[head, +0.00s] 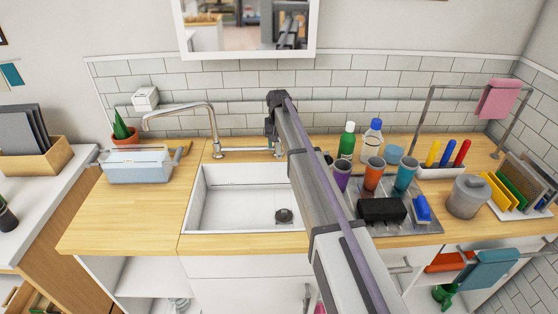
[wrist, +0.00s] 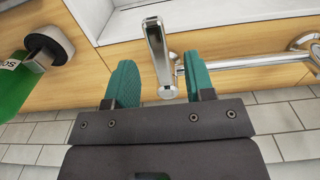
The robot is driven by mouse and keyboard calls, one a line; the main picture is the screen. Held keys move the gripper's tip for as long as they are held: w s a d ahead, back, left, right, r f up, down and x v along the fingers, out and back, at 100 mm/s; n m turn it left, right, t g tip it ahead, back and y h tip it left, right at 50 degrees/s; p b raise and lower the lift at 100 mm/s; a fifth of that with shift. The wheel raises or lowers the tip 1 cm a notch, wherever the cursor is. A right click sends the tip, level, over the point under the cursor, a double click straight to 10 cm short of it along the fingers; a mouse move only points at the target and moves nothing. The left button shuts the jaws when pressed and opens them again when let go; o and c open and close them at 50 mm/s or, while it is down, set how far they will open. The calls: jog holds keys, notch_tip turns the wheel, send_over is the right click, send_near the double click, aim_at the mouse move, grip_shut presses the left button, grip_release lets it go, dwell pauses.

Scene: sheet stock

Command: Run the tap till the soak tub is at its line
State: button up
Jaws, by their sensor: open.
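The tap (head: 213,128) stands behind the sink, its spout arched left so the outlet is above a pale blue tub (head: 140,165) on the left counter. I see no water stream from it. The tub's line and water level are too small to make out. In the wrist view the chrome tap lever (wrist: 157,50) stands between my teal finger pads, with gaps on both sides. My gripper (wrist: 155,82) is open around the lever and holds nothing. In the head view my gripper (head: 272,130) is at the tap's right end, where my arm partly hides the lever.
The white sink (head: 192,205) has a dark drain (head: 284,215) and looks empty. A green bottle (head: 347,141) stands close right of my gripper; several cups and bottles are beyond. A plant pot (head: 124,136) is behind the tub. The left counter's front is clear.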

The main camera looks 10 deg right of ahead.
aim_at(279, 151)
notch_tip(279, 151, down, 4)
jog(key=shift+d+r+b, duration=0.1)
jog(key=shift+r+b, duration=0.15)
jog(key=shift+b, duration=0.6)
jog(key=shift+r, duration=0.15)
grip_shut()
